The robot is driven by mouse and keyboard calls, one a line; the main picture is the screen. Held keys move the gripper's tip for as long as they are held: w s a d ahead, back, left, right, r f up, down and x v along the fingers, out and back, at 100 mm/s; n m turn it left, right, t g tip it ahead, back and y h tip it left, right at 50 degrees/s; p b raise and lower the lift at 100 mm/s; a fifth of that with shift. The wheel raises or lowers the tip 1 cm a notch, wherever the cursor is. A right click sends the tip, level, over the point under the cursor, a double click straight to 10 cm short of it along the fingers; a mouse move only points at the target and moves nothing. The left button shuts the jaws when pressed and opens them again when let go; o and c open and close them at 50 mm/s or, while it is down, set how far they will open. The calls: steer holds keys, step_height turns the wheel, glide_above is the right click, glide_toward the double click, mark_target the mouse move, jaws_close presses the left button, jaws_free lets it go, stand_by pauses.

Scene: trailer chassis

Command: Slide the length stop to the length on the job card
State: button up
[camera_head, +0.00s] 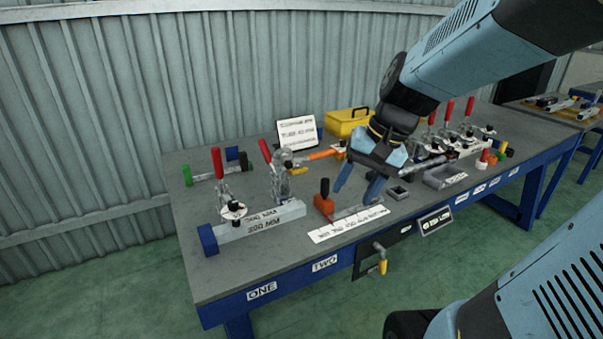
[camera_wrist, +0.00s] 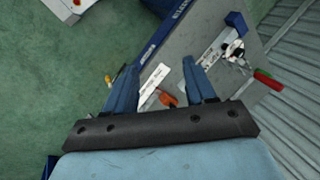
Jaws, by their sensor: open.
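The length stop appears to be the orange block with an upright dark handle (camera_head: 325,204), at the left end of a short rail behind a white scale strip (camera_head: 348,224). The marks on the strip are too small to read. My gripper (camera_head: 356,190) is open and empty, pointing down above and to the right of the orange block. In the wrist view my fingers (camera_wrist: 160,66) stand either side of the white strip (camera_wrist: 152,82), with the orange block (camera_wrist: 168,99) between them, nearer the palm. A white card (camera_head: 297,134) with several lines stands at the back; its text is unreadable.
A grey bar marked like "300 MM" (camera_head: 262,223) with red-handled clamps lies left. A yellow box (camera_head: 346,122) stands behind. A grey tray (camera_head: 445,178) and more red-handled clamps are right. The bench's (camera_head: 205,280) front left corner is clear.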

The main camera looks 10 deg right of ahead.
steer(key=w+a+f+m+g+y, duration=0.1)
steer(key=w+f+m+g+y, duration=0.1)
steer(key=w+f+m+y, duration=0.35)
steer(key=m+t+y, duration=0.4)
steer(key=m+t, duration=0.9)
steer(key=m, duration=0.5)
glide_toward(325, 187)
steer(key=shift+n+h, duration=0.25)
steer(key=x, duration=0.7)
steer(key=w+d+x, duration=0.1)
steer(key=x, duration=0.2)
steer(key=shift+w+a+f, duration=0.25)
steer(key=shift+a, duration=0.1)
jaws_close()
